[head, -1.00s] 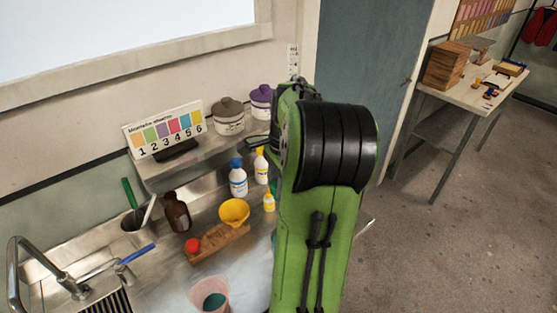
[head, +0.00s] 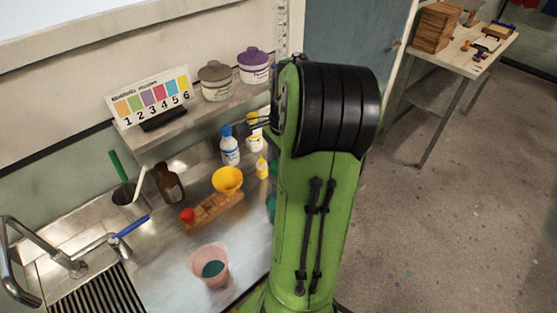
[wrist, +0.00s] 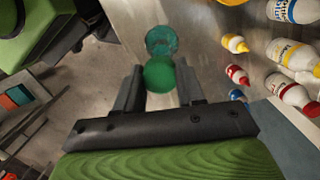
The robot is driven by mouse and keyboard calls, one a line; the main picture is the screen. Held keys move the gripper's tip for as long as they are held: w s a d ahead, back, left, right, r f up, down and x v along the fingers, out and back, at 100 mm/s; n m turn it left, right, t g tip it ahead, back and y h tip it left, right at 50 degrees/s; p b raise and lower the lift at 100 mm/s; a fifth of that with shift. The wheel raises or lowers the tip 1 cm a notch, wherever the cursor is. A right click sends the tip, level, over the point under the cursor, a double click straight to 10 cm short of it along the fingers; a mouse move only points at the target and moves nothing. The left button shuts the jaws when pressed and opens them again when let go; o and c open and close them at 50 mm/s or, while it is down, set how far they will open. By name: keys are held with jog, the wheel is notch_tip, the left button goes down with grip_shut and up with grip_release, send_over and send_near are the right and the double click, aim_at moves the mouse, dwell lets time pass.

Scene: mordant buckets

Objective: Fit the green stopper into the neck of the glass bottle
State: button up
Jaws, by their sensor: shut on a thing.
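My gripper (wrist: 159,86) is shut on the green stopper (wrist: 159,75), whose rounded top shows between the two fingers in the wrist view. A teal see-through glass bottle (wrist: 161,40) stands just beyond the stopper in that view, seen from above. The stopper overlaps its near edge in the picture; I cannot tell whether they touch. In the head view only a teal sliver of the bottle (head: 271,206) shows at the left edge of my green arm.
Small bottles with yellow, red and blue caps (wrist: 235,43) stand right of the glass bottle in the wrist view. A yellow bowl (head: 227,180), a wooden block (head: 213,212), a brown bottle (head: 168,183) and a pink cup (head: 210,267) stand on the metal counter. A faucet (head: 40,247) is at left.

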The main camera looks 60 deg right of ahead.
jog(key=shift+f+b, duration=1.85)
jog(key=shift+f, duration=1.2)
jog(key=o, duration=1.1)
notch_tip(320, 180, up, 16)
jog(key=d+p, duration=0.1)
jog(key=p, duration=0.3)
jog(key=shift+s+d+f, duration=0.15)
jog(key=shift+s+d, duration=0.25)
